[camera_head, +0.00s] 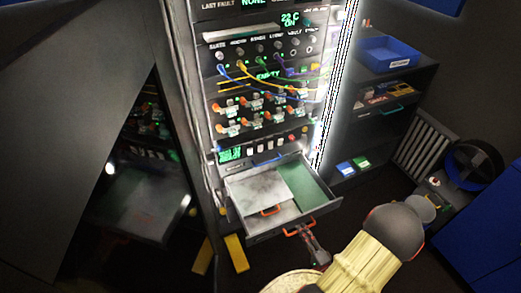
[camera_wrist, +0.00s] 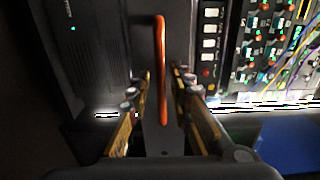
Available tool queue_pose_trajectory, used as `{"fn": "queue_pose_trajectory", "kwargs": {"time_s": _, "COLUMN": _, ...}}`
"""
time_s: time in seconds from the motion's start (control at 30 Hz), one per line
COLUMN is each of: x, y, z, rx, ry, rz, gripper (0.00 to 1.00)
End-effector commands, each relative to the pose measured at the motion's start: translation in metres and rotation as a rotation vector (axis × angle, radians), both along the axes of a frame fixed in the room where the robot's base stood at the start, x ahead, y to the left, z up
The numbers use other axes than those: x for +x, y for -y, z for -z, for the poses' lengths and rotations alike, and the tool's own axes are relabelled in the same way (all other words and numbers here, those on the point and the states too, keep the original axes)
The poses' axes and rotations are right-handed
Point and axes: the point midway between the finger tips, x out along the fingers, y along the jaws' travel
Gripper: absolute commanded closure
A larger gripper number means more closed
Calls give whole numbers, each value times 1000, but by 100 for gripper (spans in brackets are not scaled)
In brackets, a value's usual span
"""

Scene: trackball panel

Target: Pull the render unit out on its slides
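A drawer-like unit (camera_head: 247,229) stands pulled out from the bottom of the rack, with an orange handle (camera_head: 299,229) on its front; I take it for the render unit, though I read no label on it. A pale lid or tray with a second orange handle (camera_head: 270,210) and a green board (camera_head: 308,190) show inside. My gripper (camera_head: 306,236) is at the front handle. In the wrist view the handle (camera_wrist: 161,60) runs upright between the two open fingers (camera_wrist: 163,76), with a gap on each side. I see no finger contact.
The rack above holds white buttons (camera_head: 264,145), orange-ended connectors (camera_head: 250,107) and several coloured cables (camera_head: 290,75). A shelf with a blue bin (camera_head: 388,56) stands right. Yellow floor strips (camera_head: 236,253) lie left of the drawer. A fan (camera_head: 473,165) and blue cabinet (camera_head: 490,230) stand far right.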

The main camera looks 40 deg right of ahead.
Motion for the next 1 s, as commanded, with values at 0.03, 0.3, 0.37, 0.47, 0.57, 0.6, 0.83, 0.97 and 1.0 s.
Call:
{"fn": "queue_pose_trajectory", "kwargs": {"time_s": 0.03, "x": 0, "y": 0, "z": 0, "rx": 0, "ry": 0, "rz": 0, "gripper": 74}}
{"fn": "queue_pose_trajectory", "kwargs": {"time_s": 0.3, "x": 0, "y": 0, "z": -1, "rx": -1, "ry": 2, "rz": 0, "gripper": 73}}
{"fn": "queue_pose_trajectory", "kwargs": {"time_s": 0.37, "x": -1, "y": 0, "z": -1, "rx": 0, "ry": 2, "rz": 0, "gripper": 73}}
{"fn": "queue_pose_trajectory", "kwargs": {"time_s": 0.47, "x": -7, "y": 0, "z": -1, "rx": 0, "ry": 2, "rz": 3, "gripper": 73}}
{"fn": "queue_pose_trajectory", "kwargs": {"time_s": 0.57, "x": -14, "y": -2, "z": -1, "rx": 0, "ry": 1, "rz": 3, "gripper": 73}}
{"fn": "queue_pose_trajectory", "kwargs": {"time_s": 0.6, "x": -17, "y": -2, "z": -1, "rx": 0, "ry": 1, "rz": 3, "gripper": 73}}
{"fn": "queue_pose_trajectory", "kwargs": {"time_s": 0.83, "x": -33, "y": -6, "z": -1, "rx": 0, "ry": 1, "rz": 3, "gripper": 73}}
{"fn": "queue_pose_trajectory", "kwargs": {"time_s": 0.97, "x": -42, "y": -8, "z": -1, "rx": 0, "ry": 2, "rz": 3, "gripper": 73}}
{"fn": "queue_pose_trajectory", "kwargs": {"time_s": 1.0, "x": -44, "y": -9, "z": -1, "rx": -1, "ry": 3, "rz": 3, "gripper": 73}}
